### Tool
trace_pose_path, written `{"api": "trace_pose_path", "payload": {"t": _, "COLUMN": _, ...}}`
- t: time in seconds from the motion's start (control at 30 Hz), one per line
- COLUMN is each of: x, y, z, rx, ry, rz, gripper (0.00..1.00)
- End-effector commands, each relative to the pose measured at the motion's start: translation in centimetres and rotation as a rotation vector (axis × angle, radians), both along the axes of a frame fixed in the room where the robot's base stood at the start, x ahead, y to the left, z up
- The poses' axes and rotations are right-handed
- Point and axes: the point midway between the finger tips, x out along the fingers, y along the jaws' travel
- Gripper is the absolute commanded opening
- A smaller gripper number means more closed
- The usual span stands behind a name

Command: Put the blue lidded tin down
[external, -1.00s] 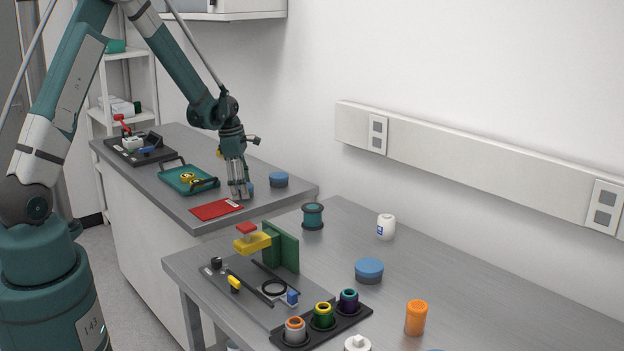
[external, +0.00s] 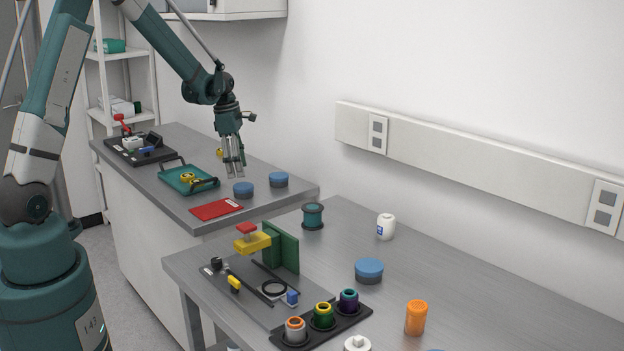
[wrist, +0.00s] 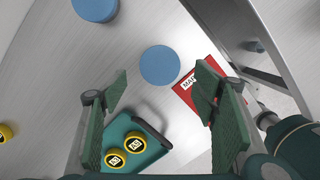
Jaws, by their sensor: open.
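A blue lidded tin (external: 243,189) stands upright on the far bench, just behind the red card (external: 216,209). A second, similar blue tin (external: 279,180) stands to its right, near the bench's back edge. My gripper (external: 234,172) is open and empty, raised a little above the first tin and apart from it. In the wrist view the first tin (wrist: 160,65) lies ahead of and between the spread fingers (wrist: 160,105), with the red card (wrist: 197,88) beside it. The second tin (wrist: 96,8) is cut by the top edge.
A green tray (external: 187,180) with yellow round weights lies left of the tin. A black tray (external: 138,150) of small items is farther left. The near bench (external: 470,275) holds another blue tin (external: 369,270), a teal spool (external: 312,216), a white jar (external: 386,227) and an orange bottle (external: 416,318).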

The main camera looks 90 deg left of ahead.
Motion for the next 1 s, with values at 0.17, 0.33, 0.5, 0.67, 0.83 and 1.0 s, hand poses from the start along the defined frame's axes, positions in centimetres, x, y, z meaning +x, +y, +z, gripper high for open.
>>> {"api": "trace_pose_path", "payload": {"t": 0.17, "x": -0.3, "y": 0.0, "z": 2.2, "rx": 0.0, "ry": 0.0, "rz": 0.0, "gripper": 0.59}}
{"api": "trace_pose_path", "payload": {"t": 0.33, "x": -0.5, "y": 0.0, "z": 3.4, "rx": 0.0, "ry": 0.0, "rz": -0.001, "gripper": 0.59}}
{"api": "trace_pose_path", "payload": {"t": 0.5, "x": -0.6, "y": 0.0, "z": 3.8, "rx": 0.0, "ry": 0.0, "rz": -0.001, "gripper": 0.59}}
{"api": "trace_pose_path", "payload": {"t": 0.67, "x": -0.6, "y": 0.0, "z": 3.9, "rx": 0.0, "ry": 0.0, "rz": -0.001, "gripper": 0.59}}
{"api": "trace_pose_path", "payload": {"t": 0.83, "x": -0.6, "y": 0.0, "z": 3.8, "rx": 0.0, "ry": 0.0, "rz": 0.0, "gripper": 0.59}}
{"api": "trace_pose_path", "payload": {"t": 1.0, "x": -0.6, "y": 0.0, "z": 3.8, "rx": 0.0, "ry": 0.0, "rz": 0.0, "gripper": 0.59}}
